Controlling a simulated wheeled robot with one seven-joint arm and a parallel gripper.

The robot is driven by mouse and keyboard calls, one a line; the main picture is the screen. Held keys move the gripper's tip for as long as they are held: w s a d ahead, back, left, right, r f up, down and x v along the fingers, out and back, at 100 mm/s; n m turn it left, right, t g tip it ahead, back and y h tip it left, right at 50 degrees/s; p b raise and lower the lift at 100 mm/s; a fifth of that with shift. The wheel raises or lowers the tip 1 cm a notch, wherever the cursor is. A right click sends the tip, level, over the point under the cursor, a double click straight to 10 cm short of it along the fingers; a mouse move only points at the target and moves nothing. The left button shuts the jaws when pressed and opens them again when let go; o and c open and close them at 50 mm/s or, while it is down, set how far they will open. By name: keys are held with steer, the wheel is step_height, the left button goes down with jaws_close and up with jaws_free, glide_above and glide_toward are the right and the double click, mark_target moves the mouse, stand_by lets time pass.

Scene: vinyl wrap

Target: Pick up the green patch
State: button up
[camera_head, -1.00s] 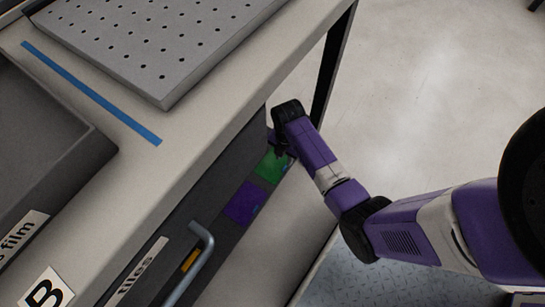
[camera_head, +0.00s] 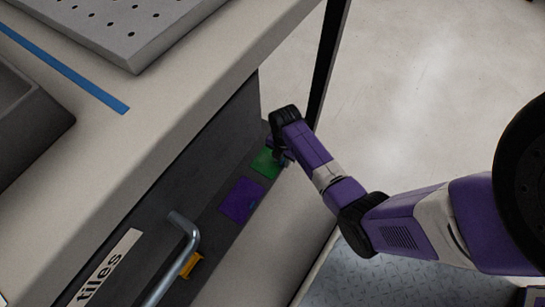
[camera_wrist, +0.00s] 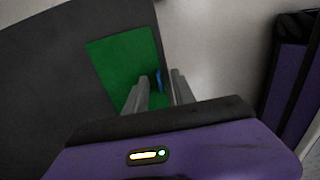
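The green patch (camera_head: 264,163) is a flat square on the dark surface low along the bench front, beyond a purple patch. It also shows large in the wrist view (camera_wrist: 118,62), with a small blue tab (camera_wrist: 158,80) at its right edge. My gripper (camera_wrist: 161,78) is open, its two grey fingers apart on either side of the blue tab, the left one overlapping the patch's lower right part. Whether the fingers touch the tab or patch I cannot tell. In the head view my gripper (camera_head: 280,154) is at the patch's right edge, its fingertips mostly hidden.
The purple patch (camera_head: 241,201) lies nearer, also with a blue tab. A metal handle (camera_head: 184,250) and a "tiles" label (camera_head: 102,275) are on the dark front nearer me. A perforated grey plate (camera_head: 130,30) rests on the benchtop. Open floor lies to the right.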

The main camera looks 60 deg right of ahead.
jaws_close()
steer(key=shift+r, duration=0.1)
step_height(320, 180, up, 20)
steer(key=p, duration=1)
